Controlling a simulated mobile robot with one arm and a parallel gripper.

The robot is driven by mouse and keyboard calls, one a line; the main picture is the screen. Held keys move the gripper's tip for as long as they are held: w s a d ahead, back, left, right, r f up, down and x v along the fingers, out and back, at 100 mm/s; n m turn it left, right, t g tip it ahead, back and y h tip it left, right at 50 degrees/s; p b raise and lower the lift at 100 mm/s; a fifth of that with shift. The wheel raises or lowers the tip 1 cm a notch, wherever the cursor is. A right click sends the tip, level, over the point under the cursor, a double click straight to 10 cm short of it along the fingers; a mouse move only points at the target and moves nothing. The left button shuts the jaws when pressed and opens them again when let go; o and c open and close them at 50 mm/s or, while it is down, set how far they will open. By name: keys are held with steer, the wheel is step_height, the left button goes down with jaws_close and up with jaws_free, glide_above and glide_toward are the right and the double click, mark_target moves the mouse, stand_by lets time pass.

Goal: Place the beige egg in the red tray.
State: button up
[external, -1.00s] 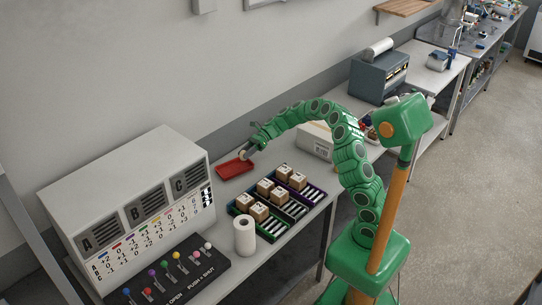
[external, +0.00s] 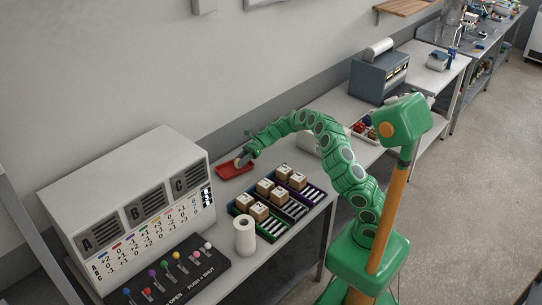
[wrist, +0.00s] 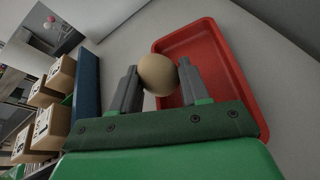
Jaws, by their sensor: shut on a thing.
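The beige egg (wrist: 157,74) is between the two grey fingers of my gripper (wrist: 158,82) in the wrist view. My gripper is shut on it. The red tray (wrist: 222,62) lies on the table just beyond the egg, and the egg overlaps its left part in that view. In the external view my gripper (external: 243,159) is at the right edge of the red tray (external: 228,173), low over it. The egg is small there and partly hidden by the gripper. How high the egg is above the tray is hard to tell.
Several cardboard boxes (external: 265,187) sit in coloured bins to the right of the tray. A white paper roll (external: 245,236) stands in front. A large white panel (external: 140,215) with A, B, C is at the left. A tray of coloured items (external: 364,130) is farther back.

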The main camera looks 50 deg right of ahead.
steer(key=shift+f, duration=0.4)
steer(key=shift+f, duration=0.45)
steer(key=o, duration=0.8)
steer(key=shift+r, duration=0.1)
